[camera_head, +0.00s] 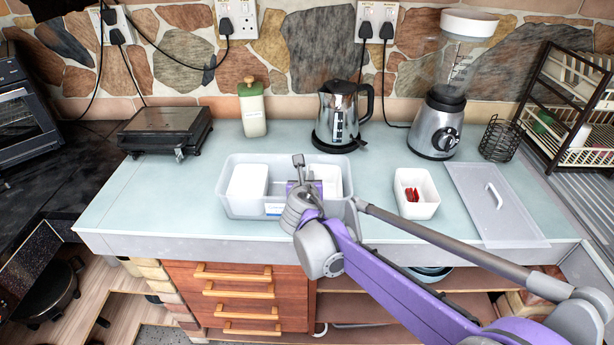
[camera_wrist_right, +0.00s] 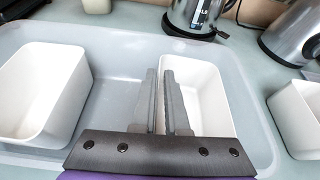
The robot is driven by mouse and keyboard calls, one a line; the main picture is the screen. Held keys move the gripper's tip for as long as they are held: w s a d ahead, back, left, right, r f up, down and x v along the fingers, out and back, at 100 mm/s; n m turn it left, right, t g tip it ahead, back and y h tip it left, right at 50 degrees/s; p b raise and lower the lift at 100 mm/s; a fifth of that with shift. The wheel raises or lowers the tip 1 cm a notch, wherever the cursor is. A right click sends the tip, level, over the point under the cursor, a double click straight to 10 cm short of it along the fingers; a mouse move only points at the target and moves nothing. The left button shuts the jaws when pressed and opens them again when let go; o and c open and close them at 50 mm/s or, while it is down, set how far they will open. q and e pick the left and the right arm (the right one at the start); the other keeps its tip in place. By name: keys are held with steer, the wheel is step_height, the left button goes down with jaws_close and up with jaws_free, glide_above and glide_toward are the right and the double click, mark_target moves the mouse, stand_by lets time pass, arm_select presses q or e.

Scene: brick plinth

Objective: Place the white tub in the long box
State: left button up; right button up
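The long box (camera_head: 240,209) is a translucent grey bin on the counter, and its floor and walls fill much of the right wrist view (camera_wrist_right: 115,60). A white tub (camera_head: 334,178) is in its right end and also shows in the right wrist view (camera_wrist_right: 205,92). My right gripper (camera_wrist_right: 161,72) reaches down into the box, its two dark fingers close together on either side of this tub's left wall. The fingers look shut on that wall. Whether the tub's base touches the box floor is hidden. My left gripper is not in view.
Another white tub (camera_head: 247,184) sits in the box's left end. A white tub with red items (camera_head: 411,205) stands right of the box, beside a grey lid (camera_head: 495,208). The counter left of the box is clear.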

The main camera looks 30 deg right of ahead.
steer(key=shift+o, duration=1.2)
steer(key=shift+r, duration=0.15)
steer(key=shift+s+a+r+p, duration=0.1)
steer(key=shift+s+r+p, duration=0.05)
steer(key=shift+r+p, duration=0.2)
steer(key=shift+s+a+r+p, duration=0.1)
steer(key=shift+r+p, duration=0.1)
steer(key=shift+r, duration=0.2)
steer(key=v, duration=1.1)
steer(key=s+a+f+m+g+y, duration=0.3)
steer(key=s+f+m, duration=0.6)
steer(key=m, duration=0.6)
steer(key=s+a+f+m+g+y, duration=0.3)
steer(key=s+a+f+m, duration=0.3)
steer(key=s+f+m, duration=0.3)
steer(key=s+m+y, duration=0.1)
steer(key=s+m, duration=0.2)
steer(key=m, duration=0.3)
steer(key=shift+p, duration=0.35)
